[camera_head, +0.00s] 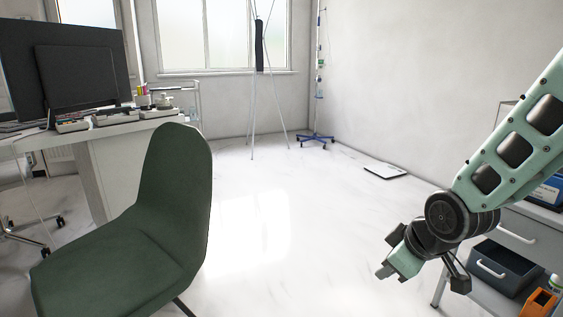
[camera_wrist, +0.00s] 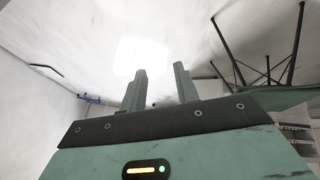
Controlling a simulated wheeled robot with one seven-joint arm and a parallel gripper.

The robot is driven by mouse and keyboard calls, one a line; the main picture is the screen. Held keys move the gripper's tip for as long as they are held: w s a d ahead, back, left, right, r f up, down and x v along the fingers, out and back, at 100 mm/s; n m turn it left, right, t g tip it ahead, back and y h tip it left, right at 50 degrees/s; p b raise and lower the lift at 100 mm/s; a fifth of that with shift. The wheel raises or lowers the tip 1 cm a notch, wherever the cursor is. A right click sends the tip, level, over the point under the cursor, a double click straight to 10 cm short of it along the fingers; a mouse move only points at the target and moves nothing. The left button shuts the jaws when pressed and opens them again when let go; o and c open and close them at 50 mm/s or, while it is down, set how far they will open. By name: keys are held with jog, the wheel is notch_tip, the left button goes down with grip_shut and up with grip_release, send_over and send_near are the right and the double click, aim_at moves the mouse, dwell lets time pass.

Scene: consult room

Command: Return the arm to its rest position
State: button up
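My arm (camera_head: 515,145) reaches in from the right edge of the head view, bent down at a dark round joint. My gripper (camera_head: 388,270) hangs over open floor at the lower right, left of a drawer cart. In the wrist view my gripper (camera_wrist: 160,84) has two fingers standing apart with nothing between them. Pale floor shows behind the fingers.
A green chair (camera_head: 165,215) stands at the left, by a desk (camera_head: 120,130) with monitors. The grey-white cart (camera_head: 520,228) with a dark bin (camera_head: 505,268) is close to my arm. A blue-footed drip stand (camera_head: 317,138) and a flat scale (camera_head: 385,172) are farther back. The middle floor is clear.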

jog(key=s+a+r+g, duration=0.2)
jog(key=s+a, duration=0.1)
jog(key=s, duration=0.5)
jog(key=s+a+r+g+h, duration=0.1)
jog(key=s+a+g, duration=0.15)
jog(key=s, duration=0.55)
jog(key=s+a+r+g, duration=0.15)
jog(key=s+a, duration=0.25)
jog(key=s, duration=0.4)
notch_tip(320, 180, up, 36)
jog(key=w+m+p, duration=0.1)
jog(key=p, duration=3.5)
jog(key=shift+d, duration=0.1)
